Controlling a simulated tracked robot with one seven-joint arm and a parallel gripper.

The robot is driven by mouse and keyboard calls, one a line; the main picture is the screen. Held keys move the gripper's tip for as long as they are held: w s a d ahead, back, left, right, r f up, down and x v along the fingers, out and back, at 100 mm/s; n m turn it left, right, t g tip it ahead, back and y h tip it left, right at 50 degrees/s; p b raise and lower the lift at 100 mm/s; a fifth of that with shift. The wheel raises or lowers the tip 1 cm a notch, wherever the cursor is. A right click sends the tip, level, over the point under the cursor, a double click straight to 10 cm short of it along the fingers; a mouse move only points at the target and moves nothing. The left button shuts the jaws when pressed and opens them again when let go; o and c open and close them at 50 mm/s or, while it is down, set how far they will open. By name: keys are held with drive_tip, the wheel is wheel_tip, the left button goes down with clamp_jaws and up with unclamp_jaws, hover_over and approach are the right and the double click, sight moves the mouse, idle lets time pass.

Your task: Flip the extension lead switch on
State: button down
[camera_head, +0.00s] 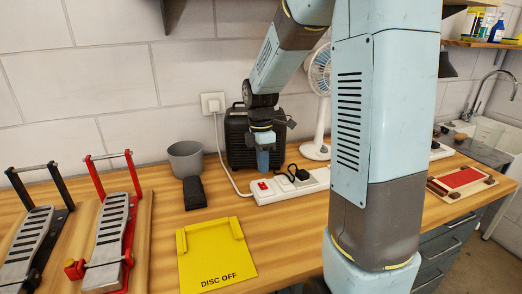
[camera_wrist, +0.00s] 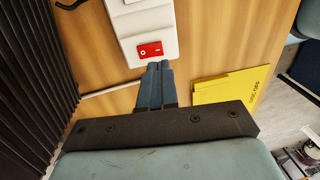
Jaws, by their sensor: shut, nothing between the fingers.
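The white extension lead (camera_head: 290,189) lies on the wooden bench, with a black plug in it. Its red switch (camera_head: 262,185) is at the near left end. In the wrist view, the red switch (camera_wrist: 150,49) shows small white marks, and its rocker's tilt is too small to tell. My gripper (camera_head: 263,171) points down by the switch end. In the wrist view, my gripper's fingers (camera_wrist: 159,66) are together and empty, with their tips close to the switch at the strip's end. I cannot tell whether they touch it.
A black ribbed case (camera_head: 238,137) stands behind my gripper. A white fan (camera_head: 316,150) stands to its right. A yellow "DISC OFF" holder (camera_head: 215,257) lies in front. A grey cup (camera_head: 185,158) and two pedals (camera_head: 108,240) are on the left. The white cord runs to a wall socket (camera_head: 213,103).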

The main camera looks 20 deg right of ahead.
sight(264, 187)
drive_tip(key=shift+s+f, duration=0.15)
drive_tip(key=shift+f, duration=1.15)
drive_tip(key=shift+s+f, duration=0.15)
drive_tip(key=shift+f, duration=1.15)
drive_tip(key=shift+s+f, duration=0.7)
drive_tip(key=shift+s, duration=0.05)
drive_tip(key=shift+w, duration=0.15)
drive_tip(key=shift+w+r, duration=0.3)
drive_tip(key=shift+w, duration=0.25)
drive_tip(key=shift+w+r, duration=0.15)
drive_tip(key=shift+r, duration=0.35)
wheel_tip(264, 187, up, 13)
drive_tip(key=s, duration=0.2)
drive_tip(key=s+r+m+t, duration=0.3)
drive_tip(key=s+m, duration=0.6)
drive_tip(key=s+r+m+t, duration=0.4)
drive_tip(key=s+m, duration=0.5)
drive_tip(key=shift+s, duration=0.2)
